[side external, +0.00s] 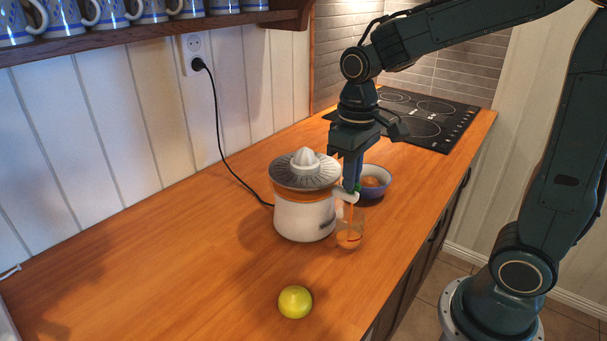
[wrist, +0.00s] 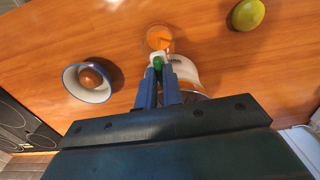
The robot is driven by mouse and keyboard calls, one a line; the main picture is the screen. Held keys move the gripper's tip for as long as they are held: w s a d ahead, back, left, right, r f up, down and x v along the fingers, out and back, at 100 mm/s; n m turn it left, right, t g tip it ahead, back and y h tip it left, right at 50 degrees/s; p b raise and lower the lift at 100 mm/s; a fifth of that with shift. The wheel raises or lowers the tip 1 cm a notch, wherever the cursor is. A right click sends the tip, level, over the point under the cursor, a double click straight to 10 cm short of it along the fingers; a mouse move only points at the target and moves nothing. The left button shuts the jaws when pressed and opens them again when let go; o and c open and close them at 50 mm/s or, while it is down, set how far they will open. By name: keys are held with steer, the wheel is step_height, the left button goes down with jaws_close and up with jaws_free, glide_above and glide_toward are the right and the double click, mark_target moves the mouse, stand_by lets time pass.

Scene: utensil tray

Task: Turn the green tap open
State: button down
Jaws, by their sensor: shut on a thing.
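A white citrus juicer (side external: 303,213) with a grey ribbed top stands on the wooden counter. Its white spout (side external: 345,196) points out over a clear glass (side external: 350,236) with orange juice low inside. A thin orange streak shows below the spout. The green tap shows as a small patch at the spout, between my fingertips; it also shows in the wrist view (wrist: 157,63). My gripper (side external: 352,184) points down from above and is shut on the green tap, its fingers covering most of it. The wrist view also shows the glass (wrist: 158,35) just beyond the fingertips.
A blue-rimmed bowl (side external: 360,192) with a brown round thing (side external: 370,182) stands close behind the gripper. A yellow-green citrus fruit (side external: 295,302) lies at the front. A black cord runs to the wall socket (side external: 195,48). A black hob (side external: 430,115) is at the back.

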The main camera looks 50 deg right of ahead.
steer(key=shift+n, duration=0.4)
steer(key=c, duration=1.5)
jaws_free()
steer(key=shift+c, duration=0.2)
steer(key=shift+r, duration=0.15)
step_height(320, 180, up, 14)
steer(key=shift+f, duration=0.2)
steer(key=shift+s, duration=0.1)
